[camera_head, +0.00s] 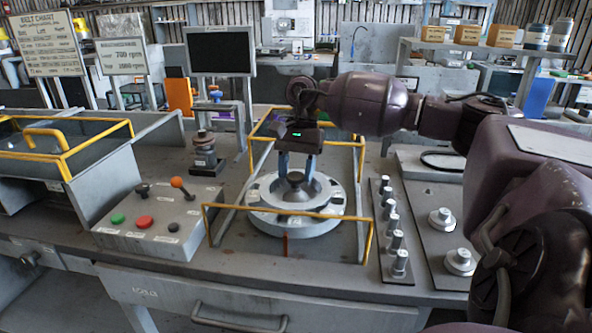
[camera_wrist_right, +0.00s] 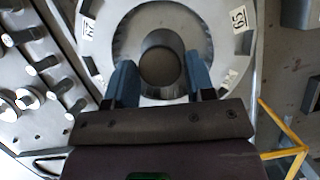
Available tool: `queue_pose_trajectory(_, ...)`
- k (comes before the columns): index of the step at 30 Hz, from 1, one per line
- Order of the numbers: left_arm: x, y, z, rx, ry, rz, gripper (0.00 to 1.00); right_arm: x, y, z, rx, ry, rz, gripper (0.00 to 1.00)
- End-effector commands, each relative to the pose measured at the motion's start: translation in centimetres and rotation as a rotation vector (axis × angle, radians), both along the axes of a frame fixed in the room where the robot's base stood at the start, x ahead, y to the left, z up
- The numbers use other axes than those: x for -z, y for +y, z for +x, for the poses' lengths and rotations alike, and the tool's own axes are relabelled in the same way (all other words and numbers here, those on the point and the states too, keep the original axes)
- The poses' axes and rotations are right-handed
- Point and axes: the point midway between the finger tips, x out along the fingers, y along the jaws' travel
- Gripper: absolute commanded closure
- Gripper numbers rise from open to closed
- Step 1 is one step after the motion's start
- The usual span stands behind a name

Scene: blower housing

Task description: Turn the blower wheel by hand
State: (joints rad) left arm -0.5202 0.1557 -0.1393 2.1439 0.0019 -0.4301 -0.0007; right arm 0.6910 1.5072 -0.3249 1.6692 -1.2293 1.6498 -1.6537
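The blower wheel (camera_head: 262,217) is a pale grey round disc with a dark hub (camera_head: 295,187) at its middle, lying flat inside a yellow-railed frame on the bench. In the right wrist view the wheel (camera_wrist_right: 101,38) shows small white number labels on its rim, one reading 65, and the round hub (camera_wrist_right: 160,66) sits between my fingers. My right gripper (camera_head: 296,170) points down over the wheel, its two blue fingers apart. In the wrist view the right gripper (camera_wrist_right: 160,82) has a finger either side of the hub; I cannot tell if they touch it. My left gripper is not in view.
A control box (camera_head: 160,219) with green and red buttons and an orange-tipped lever stands left of the frame. Yellow rails (camera_head: 290,213) surround the wheel. A strip of metal pegs (camera_head: 391,235) and a plate with round knobs (camera_head: 441,218) lie to the right. A monitor (camera_head: 220,51) stands behind.

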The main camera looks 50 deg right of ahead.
Motion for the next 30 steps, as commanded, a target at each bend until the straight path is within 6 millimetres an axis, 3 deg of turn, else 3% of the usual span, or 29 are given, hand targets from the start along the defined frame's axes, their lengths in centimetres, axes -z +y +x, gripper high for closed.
queue_pose_trajectory(1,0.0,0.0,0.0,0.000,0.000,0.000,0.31,-0.1,0.0,0.0,0.000,-0.001,0.000,0.42)
queue_pose_trajectory(3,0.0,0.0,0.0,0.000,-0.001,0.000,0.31,0.0,0.0,0.0,0.000,0.000,0.000,0.32)
queue_pose_trajectory(14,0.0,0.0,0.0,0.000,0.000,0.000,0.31,-0.4,-0.1,0.1,0.001,0.000,0.000,0.31)
queue_pose_trajectory(30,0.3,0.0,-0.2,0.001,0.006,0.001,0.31,-8.1,-3.1,1.4,0.002,-0.001,0.001,0.31)
